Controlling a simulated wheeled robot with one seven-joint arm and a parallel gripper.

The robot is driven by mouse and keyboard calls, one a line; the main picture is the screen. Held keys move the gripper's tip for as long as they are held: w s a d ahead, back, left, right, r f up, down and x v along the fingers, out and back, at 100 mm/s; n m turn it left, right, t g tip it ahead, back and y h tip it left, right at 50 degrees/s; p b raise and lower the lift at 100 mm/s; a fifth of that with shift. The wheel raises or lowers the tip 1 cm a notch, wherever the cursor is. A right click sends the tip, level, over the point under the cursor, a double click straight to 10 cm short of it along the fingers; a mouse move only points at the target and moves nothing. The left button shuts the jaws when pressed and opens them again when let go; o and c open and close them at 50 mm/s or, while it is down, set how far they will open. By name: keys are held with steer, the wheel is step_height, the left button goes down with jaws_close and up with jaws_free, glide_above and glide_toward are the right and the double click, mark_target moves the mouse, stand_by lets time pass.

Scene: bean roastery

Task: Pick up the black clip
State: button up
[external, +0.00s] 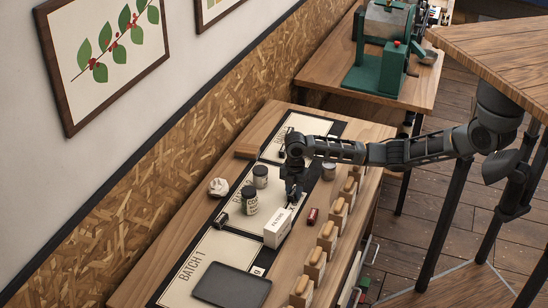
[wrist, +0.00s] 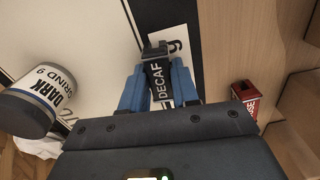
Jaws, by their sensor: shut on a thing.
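The black clip (wrist: 158,82) carries a white "DECAF" label and sits between the two blue fingers of my gripper (wrist: 159,92), which is shut on it. Its metal end points away from me in the wrist view, over a white card with a black border. In the external view my gripper (external: 293,190) is low over the table, just behind a white box; the clip cannot be made out there. I cannot tell whether it still touches the surface.
A red clip (wrist: 245,98) lies to the right, also in the external view (external: 312,215). A white "FILTER" box (external: 277,228), labelled jars (external: 250,202), a small black item (external: 221,220) and a dark tray (external: 231,287) are nearby. Several bags (external: 327,238) line the right edge.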

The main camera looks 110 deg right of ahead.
mark_target(294, 191)
jaws_close()
steer(key=shift+r, duration=0.5)
step_height(294, 191, up, 3)
steer(key=shift+f+b, duration=0.2)
steer(key=shift+b, duration=0.15)
steer(key=s+d+r, duration=0.5)
steer(key=s+r, duration=0.2)
steer(key=s, duration=0.3)
steer(key=shift+s+d+r, duration=0.15)
steer(key=shift+d+r, duration=0.05)
steer(key=shift+d, duration=0.1)
